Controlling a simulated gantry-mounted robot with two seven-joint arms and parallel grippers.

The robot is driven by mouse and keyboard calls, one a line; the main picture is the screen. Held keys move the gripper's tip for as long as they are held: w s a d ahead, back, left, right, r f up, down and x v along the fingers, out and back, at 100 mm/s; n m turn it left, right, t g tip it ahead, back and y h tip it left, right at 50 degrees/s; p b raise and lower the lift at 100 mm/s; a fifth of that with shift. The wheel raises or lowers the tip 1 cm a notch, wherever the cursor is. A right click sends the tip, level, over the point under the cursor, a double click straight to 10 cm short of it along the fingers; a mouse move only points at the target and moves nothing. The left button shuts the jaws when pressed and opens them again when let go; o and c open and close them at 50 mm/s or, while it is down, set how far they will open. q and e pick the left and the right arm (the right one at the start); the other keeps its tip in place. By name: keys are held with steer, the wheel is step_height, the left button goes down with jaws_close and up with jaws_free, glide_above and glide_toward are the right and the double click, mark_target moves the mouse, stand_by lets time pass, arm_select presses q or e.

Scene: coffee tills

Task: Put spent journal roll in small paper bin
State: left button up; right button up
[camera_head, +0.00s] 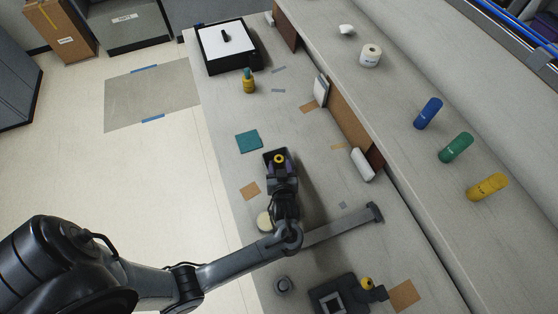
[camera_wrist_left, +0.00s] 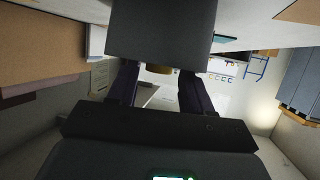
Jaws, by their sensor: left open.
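A small dark open-topped bin (camera_head: 269,153) stands on the lower counter, at the end of my left arm. A yellow ring with a dark centre, which looks like the spent journal roll (camera_head: 279,159), shows at its mouth; how deep it sits is unclear. My left gripper (camera_head: 280,164) is open at the bin, its fingers on either side of the roll. In the left wrist view a dark block, likely the bin (camera_wrist_left: 160,30), fills the top middle, and a yellowish bit of the roll (camera_wrist_left: 158,69) shows at its edge between the parted fingers. My right gripper is not in view.
A white roll (camera_head: 362,164) leans by the brown divider (camera_head: 348,115). A black device (camera_head: 338,295) stands at the near end. Another paper roll (camera_head: 371,55) stands on the upper counter.

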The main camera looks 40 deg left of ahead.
arm_select(q)
steer(key=s+d+h, duration=0.1)
steer(key=d, duration=0.1)
steer(key=s+d+r+h, duration=0.1)
steer(key=s, duration=0.1)
steer(key=s+d+r+m+h, duration=0.1)
steer(key=d, duration=0.1)
steer(key=shift+s+d, duration=0.35)
steer(key=shift+s+d+f+m+h, duration=0.1)
steer(key=shift+d+m+h, duration=0.15)
steer(key=shift+h, duration=0.35)
steer(key=shift+s+d+f+m+h, duration=0.1)
steer(key=shift+m+h, duration=0.25)
steer(key=shift+h, duration=0.25)
steer(key=s+r+m+g+h, duration=0.2)
steer(key=s+m, duration=0.2)
steer(key=s, duration=0.4)
steer(key=s+r+m+g+h, duration=0.2)
steer(key=s+r+m+g, duration=0.1)
steer(key=s+m, duration=0.2)
steer(key=s+d, duration=0.1)
steer(key=s, duration=0.1)
steer(key=shift+s+g+h, duration=0.3)
steer(key=shift+s+h, duration=0.1)
steer(key=shift+r, duration=0.15)
